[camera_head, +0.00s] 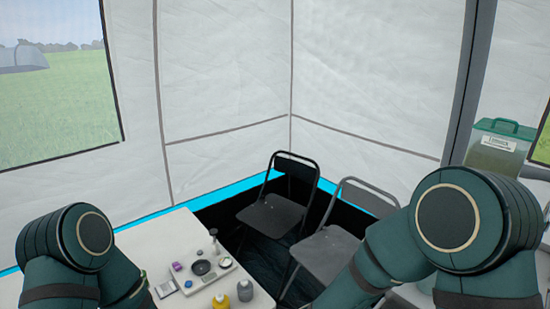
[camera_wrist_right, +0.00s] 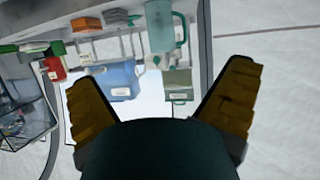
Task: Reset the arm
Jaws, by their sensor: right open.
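My right gripper (camera_wrist_right: 163,100) shows in the right wrist view. Its two yellow-brown padded fingers are spread wide and nothing is between them. The wrist view looks toward shelves or a counter with containers, at some distance beyond the fingers. In the head view my right arm (camera_head: 450,220) and my left arm (camera_head: 85,235) show as dark green links at the lower right and lower left. Neither gripper shows in the head view, and the left gripper is in no view.
A white table (camera_head: 160,240) with a scale-like device (camera_head: 207,278), a yellow bottle (camera_head: 221,301) and a grey bottle (camera_head: 245,290) stands at the lower left. Folding chairs (camera_head: 272,212) stand beyond it. A green-lidded container (camera_head: 498,150) is at right. The wrist view shows a blue container (camera_wrist_right: 112,80) and a jug (camera_wrist_right: 160,30).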

